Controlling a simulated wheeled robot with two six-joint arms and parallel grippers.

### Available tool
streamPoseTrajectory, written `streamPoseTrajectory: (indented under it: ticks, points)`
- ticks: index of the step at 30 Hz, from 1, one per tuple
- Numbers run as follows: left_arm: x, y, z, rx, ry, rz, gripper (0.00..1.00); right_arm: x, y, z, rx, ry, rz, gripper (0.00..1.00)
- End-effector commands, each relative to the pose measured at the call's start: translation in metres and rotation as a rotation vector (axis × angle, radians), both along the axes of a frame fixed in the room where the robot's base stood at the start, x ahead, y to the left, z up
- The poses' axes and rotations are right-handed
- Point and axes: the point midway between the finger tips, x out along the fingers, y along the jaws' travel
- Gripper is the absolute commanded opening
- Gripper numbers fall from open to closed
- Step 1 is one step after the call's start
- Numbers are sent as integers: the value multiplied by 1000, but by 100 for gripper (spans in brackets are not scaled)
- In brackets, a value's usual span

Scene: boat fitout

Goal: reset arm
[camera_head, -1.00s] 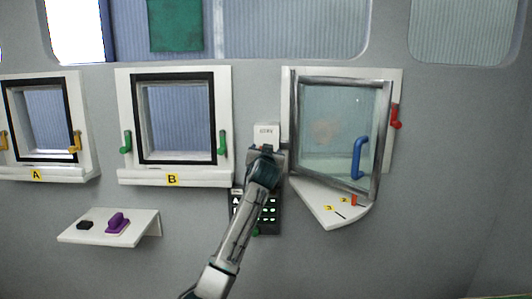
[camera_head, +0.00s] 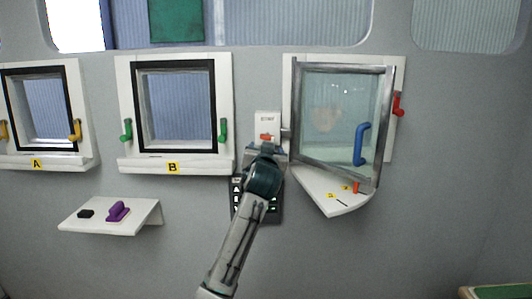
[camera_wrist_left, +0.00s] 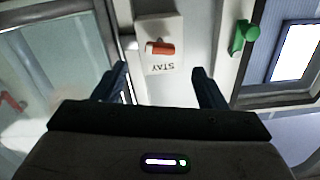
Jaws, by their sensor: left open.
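My left gripper (camera_head: 265,150) is in front of the wall, just below a white box labelled STAY (camera_head: 266,119) with an orange-red lever (camera_head: 266,137). In the left wrist view the box (camera_wrist_left: 168,28) appears upside down, and the lever (camera_wrist_left: 160,48) lies beyond and between the open fingers (camera_wrist_left: 158,78). Nothing is held between the fingers. To the right, a framed glass pane (camera_head: 338,115) with a blue handle (camera_head: 361,144) stands swung out from its white frame. My right gripper is not in view.
A dark keypad (camera_head: 240,200) is partly hidden behind my left arm. Window B (camera_head: 172,167) with green handles and window A (camera_head: 37,163) are to the left. A small shelf (camera_head: 140,216) holds a black piece (camera_head: 86,214) and a purple piece (camera_head: 118,211). A green-topped corner (camera_head: 492,292) shows at lower right.

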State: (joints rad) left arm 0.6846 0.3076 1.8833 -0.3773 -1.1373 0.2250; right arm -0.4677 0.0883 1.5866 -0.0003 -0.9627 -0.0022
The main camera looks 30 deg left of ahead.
Motion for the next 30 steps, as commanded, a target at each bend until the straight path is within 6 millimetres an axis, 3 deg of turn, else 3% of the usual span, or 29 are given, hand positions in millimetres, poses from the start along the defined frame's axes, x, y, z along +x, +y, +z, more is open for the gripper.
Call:
streamPoseTrajectory:
  ticks: [13,17,20,25,30]
  points:
    - [0,0,0,0,0,0,65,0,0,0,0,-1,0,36]
    - [7,-1,-20,-2,36,-10,65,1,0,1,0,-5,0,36]
    - [19,-4,-68,-8,115,-34,65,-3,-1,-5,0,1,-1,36]
    - [30,-13,-193,-30,303,-95,65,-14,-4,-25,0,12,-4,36]
    - [13,-25,-323,-68,484,-153,65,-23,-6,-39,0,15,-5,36]
